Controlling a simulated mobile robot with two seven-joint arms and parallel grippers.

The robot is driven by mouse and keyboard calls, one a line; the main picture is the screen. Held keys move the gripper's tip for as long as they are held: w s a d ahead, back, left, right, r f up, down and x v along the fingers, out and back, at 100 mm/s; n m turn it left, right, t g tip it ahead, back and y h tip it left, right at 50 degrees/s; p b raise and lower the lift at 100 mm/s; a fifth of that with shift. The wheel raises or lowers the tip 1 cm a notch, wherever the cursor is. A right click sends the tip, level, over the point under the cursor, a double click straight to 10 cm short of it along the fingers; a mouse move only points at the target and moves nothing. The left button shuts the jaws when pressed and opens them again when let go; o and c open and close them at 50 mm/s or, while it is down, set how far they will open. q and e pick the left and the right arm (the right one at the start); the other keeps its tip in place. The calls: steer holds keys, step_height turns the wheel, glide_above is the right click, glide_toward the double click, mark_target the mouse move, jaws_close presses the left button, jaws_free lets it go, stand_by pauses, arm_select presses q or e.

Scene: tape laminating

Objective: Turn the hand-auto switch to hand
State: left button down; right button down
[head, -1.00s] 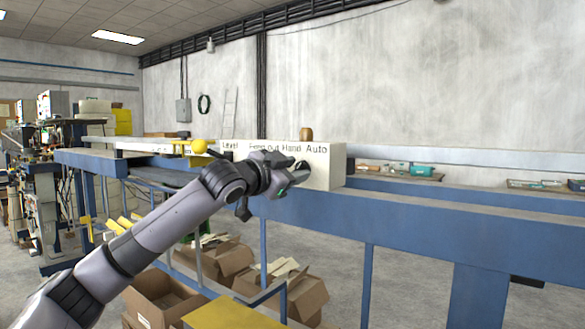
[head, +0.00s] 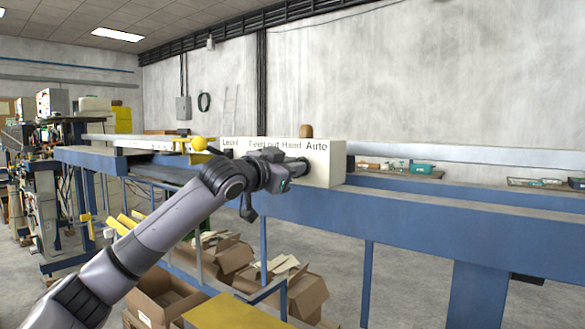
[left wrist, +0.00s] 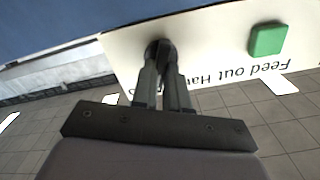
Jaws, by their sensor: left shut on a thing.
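A white control box (head: 337,165) stands on the blue frame, with "Level", "Feed out" and "Hand Auto" printed along its front. My left gripper (head: 303,165) reaches this face just below the "Hand Auto" lettering. In the left wrist view its two fingers (left wrist: 160,62) are close together on the dark hand-auto switch (left wrist: 158,46), at the panel (left wrist: 205,62). The fingers hide most of the switch, so its pointing direction cannot be told. My right gripper is not in view.
A green button (left wrist: 267,39) sits beside "Feed out" on the panel. A yellow ball knob (head: 199,143) is left of the box, and a brown knob (head: 306,131) is on top. Blue rails (head: 430,215) run right; open cardboard boxes (head: 300,295) lie below.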

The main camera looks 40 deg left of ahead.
arm_select(q)
steer(key=n, duration=0.7)
steer(key=n+p, duration=0.1)
steer(key=n, duration=0.3)
steer(key=shift+a, duration=0.3)
steer(key=shift+n, duration=0.4)
steer(key=c, duration=1.1)
jaws_free()
steer(key=shift+c, duration=0.2)
steer(key=s+b, duration=0.2)
steer(key=s, duration=0.5)
steer(key=shift+d, duration=0.4)
